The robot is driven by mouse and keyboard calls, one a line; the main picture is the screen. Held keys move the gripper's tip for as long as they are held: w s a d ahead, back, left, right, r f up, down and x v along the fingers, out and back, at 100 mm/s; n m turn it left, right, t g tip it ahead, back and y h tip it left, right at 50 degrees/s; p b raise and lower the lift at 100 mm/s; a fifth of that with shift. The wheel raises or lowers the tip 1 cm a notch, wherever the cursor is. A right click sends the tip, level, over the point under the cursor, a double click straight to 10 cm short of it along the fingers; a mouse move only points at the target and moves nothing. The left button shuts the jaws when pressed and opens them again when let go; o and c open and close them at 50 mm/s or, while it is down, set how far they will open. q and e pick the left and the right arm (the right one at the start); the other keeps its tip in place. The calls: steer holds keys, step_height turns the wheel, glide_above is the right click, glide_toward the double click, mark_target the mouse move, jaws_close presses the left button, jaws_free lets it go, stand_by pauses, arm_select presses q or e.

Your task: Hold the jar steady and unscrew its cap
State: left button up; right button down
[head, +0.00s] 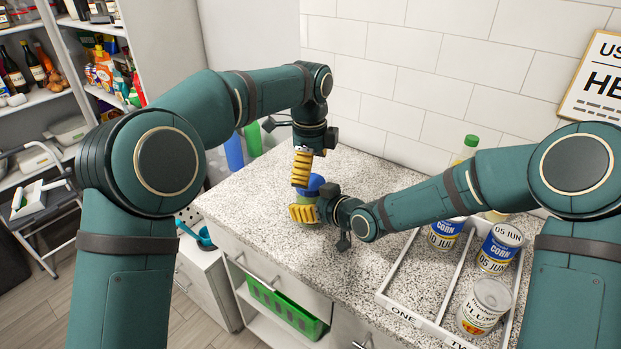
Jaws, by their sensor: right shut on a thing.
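The jar (304,200) stands on the speckled countertop near its front edge, mostly hidden behind my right gripper. Its blue cap (314,183) shows between my two grippers. My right gripper (303,213) reaches in from the right, with its yellow fingers shut on the jar low on its body. My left gripper (302,168) points down from above, its yellow fingers at the cap's upper left. The fingers overlap from this side, so I cannot tell whether they are open or touching the cap.
A white divided tray (385,291) with several labelled cans stands at the right, under my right arm. A green-capped bottle (467,147) stands behind that arm. Blue and green containers (234,152) are behind the left side.

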mark_target(311, 182)
arm_select(q)
steer(key=shift+o, duration=0.2)
steer(key=shift+r, duration=0.45)
steer(key=shift+d+r+m, duration=0.2)
steer(key=shift+r+m, duration=0.55)
steer(key=shift+m, duration=0.25)
steer(key=shift+a+r+m, duration=0.2)
steer(key=shift+r+m, duration=0.5)
steer(key=shift+r, duration=0.1)
steer(key=shift+f, duration=3.85)
steer(key=c, duration=1.3)
steer(key=shift+n, duration=1.7)
